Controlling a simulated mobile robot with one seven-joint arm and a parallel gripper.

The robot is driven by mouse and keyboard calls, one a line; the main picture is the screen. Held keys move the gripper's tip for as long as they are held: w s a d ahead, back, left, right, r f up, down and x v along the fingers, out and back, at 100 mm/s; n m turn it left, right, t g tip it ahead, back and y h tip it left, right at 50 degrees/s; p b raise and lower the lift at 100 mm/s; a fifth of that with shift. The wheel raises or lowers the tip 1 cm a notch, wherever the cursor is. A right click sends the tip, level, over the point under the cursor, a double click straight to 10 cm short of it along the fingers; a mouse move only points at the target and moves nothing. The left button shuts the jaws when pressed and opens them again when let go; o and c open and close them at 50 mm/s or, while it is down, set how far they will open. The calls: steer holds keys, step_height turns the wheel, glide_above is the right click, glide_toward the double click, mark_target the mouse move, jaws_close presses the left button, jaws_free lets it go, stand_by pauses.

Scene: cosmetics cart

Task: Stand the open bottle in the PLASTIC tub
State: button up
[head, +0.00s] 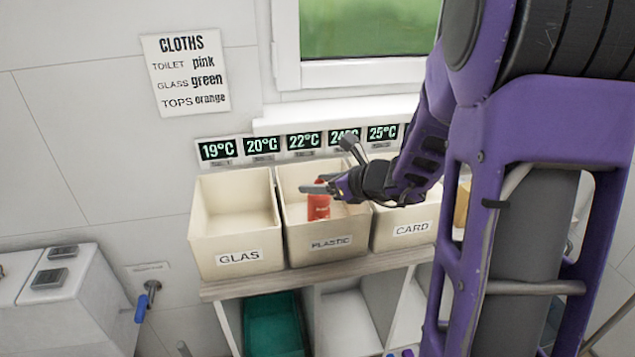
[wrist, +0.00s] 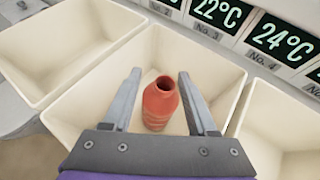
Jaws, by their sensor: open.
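The open bottle (wrist: 160,104) is red-orange with a dark open mouth. In the wrist view it stands upright inside the middle cream tub, between my gripper's two fingers with gaps at both sides. In the head view the bottle (head: 318,205) shows inside the PLASTIC tub (head: 329,245), partly behind my gripper. My gripper (head: 322,188) is open over this tub; its fingers (wrist: 160,78) also show in the wrist view. The bottle's base is hard to see.
The GLAS tub (head: 238,258) stands to the left and the CARD tub (head: 411,230) to the right, partly behind my arm. The tubs sit on a wooden shelf top (head: 285,278). Temperature displays (head: 303,143) line the wall behind. The GLAS tub looks empty.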

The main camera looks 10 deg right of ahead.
steer(key=p+v, duration=0.1)
steer(key=v, duration=1)
steer(key=shift+s+r+p, duration=0.2)
steer(key=shift+s+p, duration=0.05)
steer(key=shift+p, duration=0.1)
steer(key=shift+d, duration=0.15)
